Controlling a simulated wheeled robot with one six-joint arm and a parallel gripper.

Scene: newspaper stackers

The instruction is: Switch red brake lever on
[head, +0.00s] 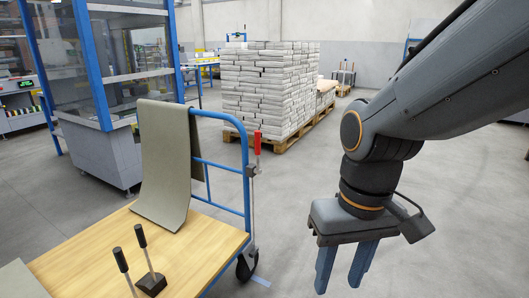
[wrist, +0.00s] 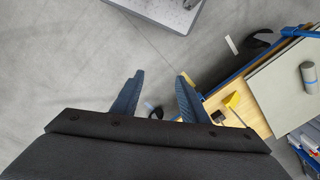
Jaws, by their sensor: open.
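The red brake lever (head: 257,143) stands upright at the right end of the trolley's blue rail in the head view. It sits on a thin rod that runs down toward a black caster wheel (head: 247,265). The trolley (head: 205,246) has a wooden deck and blue tube frame. My gripper (head: 341,278) hangs fingers-down to the right of the lever, lower in the picture and apart from it. Its blue fingers are apart with nothing between them; they also show in the wrist view (wrist: 159,80). I cannot make out the red lever in the wrist view.
A grey-green sheet (head: 165,165) drapes over the rail onto the deck. Two black-handled levers (head: 150,283) stand on the near deck. A tall stack of newspapers (head: 265,85) sits on a pallet behind. A blue-framed glass enclosure (head: 125,50) stands back left. Floor right of the trolley is clear.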

